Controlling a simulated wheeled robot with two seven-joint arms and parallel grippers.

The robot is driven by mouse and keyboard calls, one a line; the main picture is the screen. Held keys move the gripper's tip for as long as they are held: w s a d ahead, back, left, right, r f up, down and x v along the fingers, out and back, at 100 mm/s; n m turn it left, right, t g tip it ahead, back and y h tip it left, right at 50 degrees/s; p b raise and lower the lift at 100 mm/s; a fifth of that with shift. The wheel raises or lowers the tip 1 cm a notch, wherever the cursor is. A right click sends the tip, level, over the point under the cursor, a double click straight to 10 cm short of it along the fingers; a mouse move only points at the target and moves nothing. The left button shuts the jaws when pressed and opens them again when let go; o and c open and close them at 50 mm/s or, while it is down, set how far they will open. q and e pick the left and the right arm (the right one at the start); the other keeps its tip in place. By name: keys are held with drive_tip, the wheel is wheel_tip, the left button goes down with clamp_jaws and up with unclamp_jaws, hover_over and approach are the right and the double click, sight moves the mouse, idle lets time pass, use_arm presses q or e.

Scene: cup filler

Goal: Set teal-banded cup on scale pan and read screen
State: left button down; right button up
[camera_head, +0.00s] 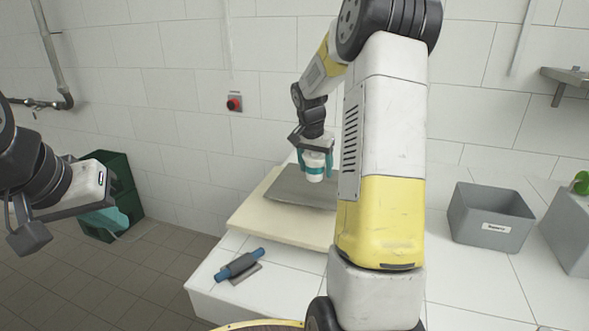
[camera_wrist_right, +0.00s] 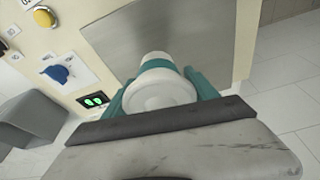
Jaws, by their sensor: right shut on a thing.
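The white cup with a teal band (camera_head: 314,170) is held between the teal fingers of my right gripper (camera_head: 316,163). In the right wrist view the cup (camera_wrist_right: 159,92) shows its white round end toward the camera. The grey metal scale pan (camera_head: 290,192) lies on a cream base; it also fills the top of the wrist view (camera_wrist_right: 185,35). The cup is over the pan; I cannot tell whether it touches. A small dark screen (camera_wrist_right: 94,99) shows green marks too small to read. My left gripper (camera_head: 100,218) hangs at the left, away from the scale; its finger opening is unclear.
A blue-handled tool (camera_head: 238,265) lies at the counter's front left. A grey labelled bin (camera_head: 490,220) stands on the right. A dark green crate (camera_head: 122,190) is on the floor at left. A yellow button (camera_wrist_right: 47,18) and blue knob (camera_wrist_right: 60,73) are on the cream panel.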

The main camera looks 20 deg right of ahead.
drive_tip(key=w, duration=0.4)
drive_tip(key=shift+w+d+f, duration=0.15)
drive_tip(key=shift+d, duration=0.1)
drive_tip(key=shift+f, duration=1.75)
drive_tip(key=o, duration=1.5)
drive_tip(key=shift+f, duration=0.15)
